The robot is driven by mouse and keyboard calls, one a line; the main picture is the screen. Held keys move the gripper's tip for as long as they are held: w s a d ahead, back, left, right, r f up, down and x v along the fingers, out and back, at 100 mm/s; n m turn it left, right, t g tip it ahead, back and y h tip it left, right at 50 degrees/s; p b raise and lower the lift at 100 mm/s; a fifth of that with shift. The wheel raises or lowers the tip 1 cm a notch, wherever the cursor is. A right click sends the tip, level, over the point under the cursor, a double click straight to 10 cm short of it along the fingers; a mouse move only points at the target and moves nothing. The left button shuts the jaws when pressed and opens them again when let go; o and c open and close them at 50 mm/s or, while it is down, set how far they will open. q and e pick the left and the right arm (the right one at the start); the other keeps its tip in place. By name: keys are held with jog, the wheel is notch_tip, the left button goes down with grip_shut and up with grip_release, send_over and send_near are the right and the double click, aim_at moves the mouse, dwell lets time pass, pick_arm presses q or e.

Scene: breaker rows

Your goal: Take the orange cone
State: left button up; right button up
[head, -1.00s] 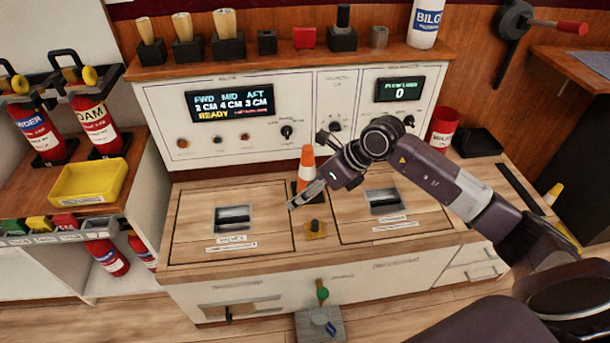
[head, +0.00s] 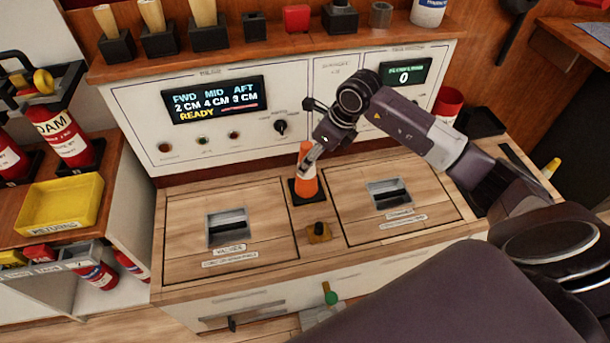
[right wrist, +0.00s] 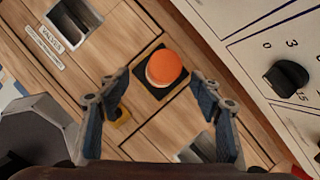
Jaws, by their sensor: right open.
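The orange cone (head: 306,178) stands upright on a dark square base on the wooden counter, between two hatch panels. It has a white band in the head view. In the right wrist view the cone (right wrist: 165,68) is seen from above, just beyond and between the fingers. My right gripper (head: 309,158) is over the cone's top in the head view. In the right wrist view my right gripper (right wrist: 163,100) is open, with a finger on each side and nothing between the tips. I cannot tell whether a finger touches the cone. My left gripper is not in view.
A yellow block with a black knob (head: 319,232) sits in front of the cone. The white control panel (head: 300,125) rises close behind. Hatches with recessed handles (head: 228,228) lie on both sides. A yellow tray (head: 60,204) is at the left.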

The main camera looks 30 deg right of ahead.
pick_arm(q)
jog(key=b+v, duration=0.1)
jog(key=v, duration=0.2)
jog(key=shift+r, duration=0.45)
pick_arm(e)
jog(key=x, duration=0.5)
jog(key=shift+w+f, duration=0.15)
jog(key=shift+w, duration=0.05)
jog(key=shift+c, duration=0.2)
grip_shut()
